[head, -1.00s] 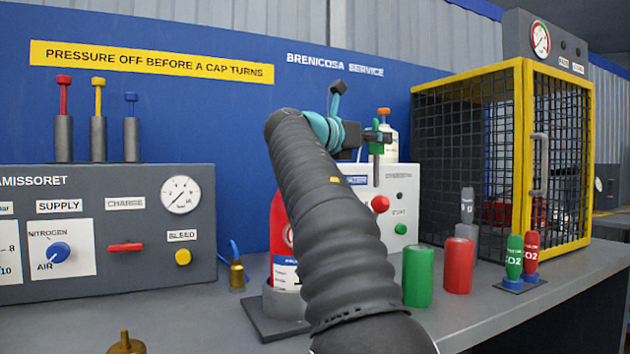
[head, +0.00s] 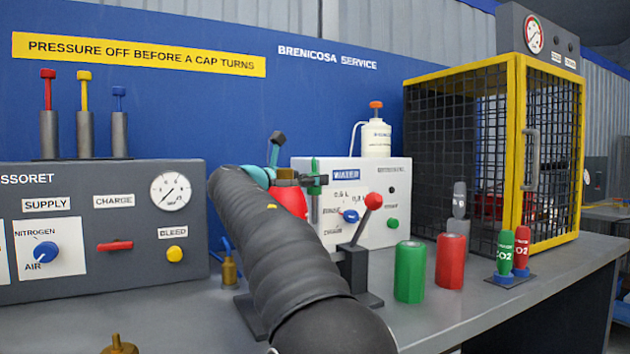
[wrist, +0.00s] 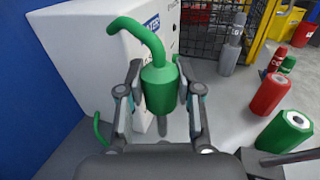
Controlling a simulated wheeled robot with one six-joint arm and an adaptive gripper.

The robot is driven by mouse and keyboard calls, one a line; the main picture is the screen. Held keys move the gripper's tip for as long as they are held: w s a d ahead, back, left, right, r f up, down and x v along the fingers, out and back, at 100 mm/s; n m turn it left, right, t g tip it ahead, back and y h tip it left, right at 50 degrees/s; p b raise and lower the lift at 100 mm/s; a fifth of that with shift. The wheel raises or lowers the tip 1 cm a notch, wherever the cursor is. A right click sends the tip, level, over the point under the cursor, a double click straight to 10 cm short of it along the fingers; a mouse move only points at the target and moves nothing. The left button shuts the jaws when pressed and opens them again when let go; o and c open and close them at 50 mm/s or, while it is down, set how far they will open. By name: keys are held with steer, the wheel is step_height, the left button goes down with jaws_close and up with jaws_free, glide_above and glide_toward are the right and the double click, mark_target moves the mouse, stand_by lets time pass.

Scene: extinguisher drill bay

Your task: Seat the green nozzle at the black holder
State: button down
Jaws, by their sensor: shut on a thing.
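My gripper (wrist: 161,100) is shut around the green nozzle (wrist: 160,75), seen in the wrist view. The nozzle's wide body is between the two fingers, its curved green end bends up and left, and a grey stem points down. In the head view the nozzle (head: 314,170) is a small upright green piece in front of the white water box, held off the bench. A black block (head: 354,268) with a red-knobbed lever stands on the bench right of my arm; I cannot tell whether it is the black holder. My arm hides part of this area.
The white water box (head: 385,215) stands behind my gripper. A green cylinder (head: 410,270) and a red cylinder (head: 451,262) stand right of the black block. CO2 cartridges (head: 505,258) and a yellow-framed cage (head: 515,150) are further right. A red extinguisher (head: 289,200) is mostly behind my arm.

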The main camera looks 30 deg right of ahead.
mark_target(313, 217)
steer(key=shift+f+b, duration=0.3)
steer(key=shift+f, duration=0.05)
steer(key=shift+f+b, duration=3.95)
steer(key=shift+b, duration=0.85)
steer(key=shift+f+b, duration=0.7)
steer(key=shift+f, duration=0.5)
steer(key=c, duration=0.7)
jaws_free()
steer(key=v, duration=1.2)
